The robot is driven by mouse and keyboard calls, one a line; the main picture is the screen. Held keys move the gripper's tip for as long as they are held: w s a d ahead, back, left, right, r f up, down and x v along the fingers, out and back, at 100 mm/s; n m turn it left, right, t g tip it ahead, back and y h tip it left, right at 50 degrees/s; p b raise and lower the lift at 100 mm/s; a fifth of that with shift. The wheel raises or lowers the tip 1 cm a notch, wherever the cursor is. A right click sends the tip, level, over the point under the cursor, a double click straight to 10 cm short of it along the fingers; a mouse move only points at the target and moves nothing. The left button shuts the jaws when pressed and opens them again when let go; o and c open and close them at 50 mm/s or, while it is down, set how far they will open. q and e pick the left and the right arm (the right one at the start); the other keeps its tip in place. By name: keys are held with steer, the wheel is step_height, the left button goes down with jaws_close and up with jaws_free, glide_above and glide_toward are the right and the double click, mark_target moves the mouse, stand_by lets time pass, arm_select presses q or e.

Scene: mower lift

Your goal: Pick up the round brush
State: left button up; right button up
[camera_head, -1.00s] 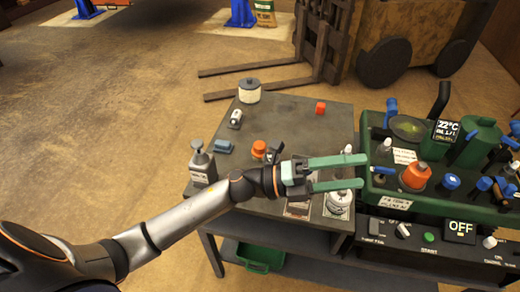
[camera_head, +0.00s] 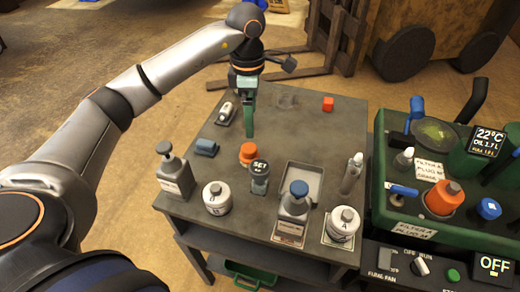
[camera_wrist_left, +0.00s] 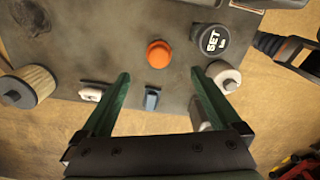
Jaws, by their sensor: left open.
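No thing in view can be made out for sure as the round brush. A tan ribbed cylinder with a dark core (camera_wrist_left: 30,87) lies at the left of the left wrist view; in the head view my arm seems to hide it. My left gripper (camera_head: 248,118) points down over the far part of the grey table (camera_head: 330,140), open and empty. In the left wrist view its green fingers (camera_wrist_left: 158,85) are spread, with a small blue piece (camera_wrist_left: 152,99) seen between them. That blue piece (camera_head: 206,147) and an orange cap (camera_head: 248,153) lie on the table. My right gripper is not in view.
Pump bottles (camera_head: 174,175), white jars (camera_head: 217,198) and a tray (camera_head: 303,175) fill the front. A green station (camera_head: 410,205) stands right.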

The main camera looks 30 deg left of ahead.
arm_select(q)
steer(key=f, duration=0.1)
glide_above(249, 147)
steer(key=f, duration=0.5)
steer(key=shift+s+d+f, duration=0.15)
steer(key=shift+d, duration=0.1)
steer(key=shift+a+f+p, duration=0.2)
steer(key=shift+f+p, duration=0.15)
steer(key=shift+f, duration=2.7)
steer(key=shift+c, duration=0.3)
steer(key=c, duration=1.4)
steer(key=shift+r, duration=0.15)
